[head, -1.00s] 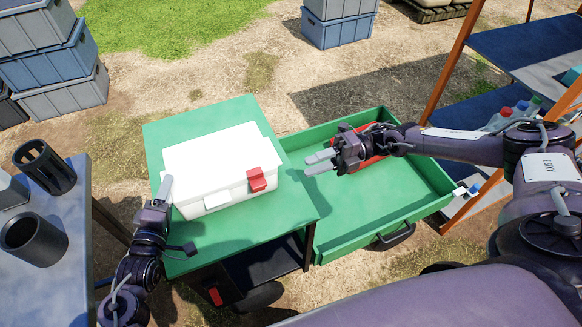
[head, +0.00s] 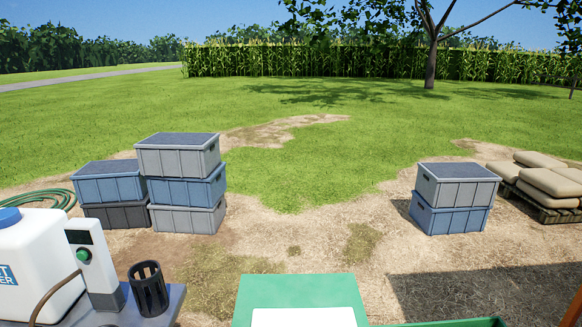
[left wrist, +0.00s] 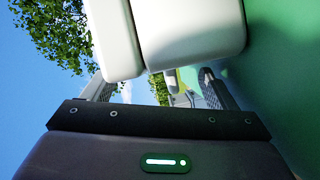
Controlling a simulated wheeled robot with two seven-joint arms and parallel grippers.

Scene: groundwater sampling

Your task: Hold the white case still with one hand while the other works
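The white case (head: 303,318) shows only as a strip of its top at the bottom edge of the head view, on the green cabinet top (head: 300,290). In the left wrist view, the white case (left wrist: 193,30) is large and close at the top, with a seam between two rounded white parts. My left gripper (left wrist: 160,90) is right beside it, its fingers wide apart. The case hides part of the fingers, so I cannot tell whether they touch it. My right gripper is outside the head view; small grey shapes between the left fingers are too unclear to name.
A strip of green drawer (head: 450,322) shows at the bottom right. At the left is a table with a white tank (head: 40,260) and a black slotted holder (head: 148,288). Stacked crates (head: 180,185) (head: 455,195) and sacks (head: 550,180) stand farther off on open ground.

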